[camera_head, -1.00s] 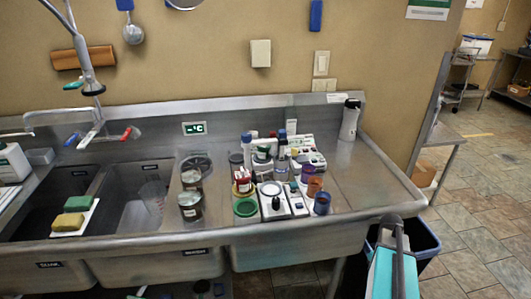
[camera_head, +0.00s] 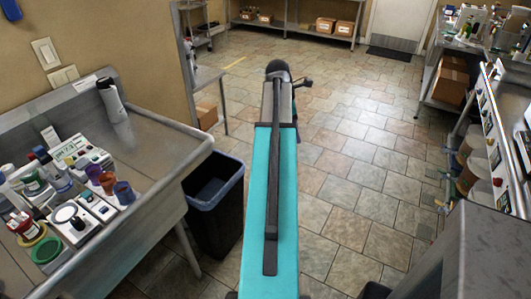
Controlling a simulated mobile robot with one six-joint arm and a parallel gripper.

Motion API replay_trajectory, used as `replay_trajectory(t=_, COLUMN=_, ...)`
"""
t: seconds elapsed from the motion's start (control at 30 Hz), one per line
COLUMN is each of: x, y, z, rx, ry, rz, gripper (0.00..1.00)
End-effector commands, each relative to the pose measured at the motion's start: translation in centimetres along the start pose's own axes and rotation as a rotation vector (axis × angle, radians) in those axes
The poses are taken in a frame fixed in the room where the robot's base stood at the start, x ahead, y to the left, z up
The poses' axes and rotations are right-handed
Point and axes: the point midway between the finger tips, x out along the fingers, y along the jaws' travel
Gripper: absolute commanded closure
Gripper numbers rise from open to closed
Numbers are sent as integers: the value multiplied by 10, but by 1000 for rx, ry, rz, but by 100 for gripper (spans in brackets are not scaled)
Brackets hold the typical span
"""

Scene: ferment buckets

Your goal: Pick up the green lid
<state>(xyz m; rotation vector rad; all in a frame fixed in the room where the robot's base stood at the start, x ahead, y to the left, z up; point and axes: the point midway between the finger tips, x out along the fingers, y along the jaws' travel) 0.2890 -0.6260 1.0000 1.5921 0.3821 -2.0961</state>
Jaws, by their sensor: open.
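The green lid (camera_head: 46,250) is a round, flat-looking piece with a darker green middle. It lies near the front of the steel sink counter at the lower left of the head view, among jars and small devices. Its far side is close to a jar with a red band (camera_head: 24,229). My teal arm stretches forward up the middle of the view, to the right of the counter and well apart from the lid. My gripper cannot be made out; only dark parts show at the arm's far end.
Purple, orange and blue cups (camera_head: 124,192), a white balance-like device (camera_head: 72,216) and several bottles crowd the counter (camera_head: 150,160) near the lid. A dark bin (camera_head: 213,195) stands between the counter and my arm. Tiled floor (camera_head: 370,190) is open ahead; equipment lines the right.

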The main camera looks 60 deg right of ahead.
Motion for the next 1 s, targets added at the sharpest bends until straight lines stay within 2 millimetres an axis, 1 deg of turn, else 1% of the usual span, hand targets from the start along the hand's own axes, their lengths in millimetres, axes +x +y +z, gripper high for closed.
replay_trajectory(t=0.03, x=-15, y=2, z=26, rx=-4, ry=-10, rz=7, gripper=58)
replay_trajectory(t=0.07, x=-22, y=2, z=40, rx=-11, ry=-15, rz=8, gripper=58)
replay_trajectory(t=0.1, x=-32, y=1, z=57, rx=-21, ry=-23, rz=11, gripper=58)
replay_trajectory(t=0.17, x=-47, y=-2, z=84, rx=-37, ry=-36, rz=14, gripper=58)
replay_trajectory(t=0.2, x=-57, y=-4, z=102, rx=-46, ry=-45, rz=14, gripper=58)
replay_trajectory(t=0.3, x=-80, y=-12, z=141, rx=-70, ry=-64, rz=16, gripper=58)
replay_trajectory(t=0.4, x=-98, y=-20, z=171, rx=-89, ry=-80, rz=14, gripper=58)
replay_trajectory(t=0.43, x=-102, y=-22, z=178, rx=-92, ry=-84, rz=13, gripper=58)
replay_trajectory(t=0.5, x=-110, y=-27, z=191, rx=-101, ry=-91, rz=13, gripper=58)
replay_trajectory(t=0.6, x=-115, y=-30, z=201, rx=-109, ry=-96, rz=11, gripper=58)
replay_trajectory(t=0.9, x=-117, y=-32, z=203, rx=-112, ry=-98, rz=10, gripper=58)
replay_trajectory(t=0.97, x=-117, y=-32, z=203, rx=-112, ry=-97, rz=10, gripper=68)
replay_trajectory(t=1.0, x=-117, y=-32, z=203, rx=-112, ry=-97, rz=10, gripper=69)
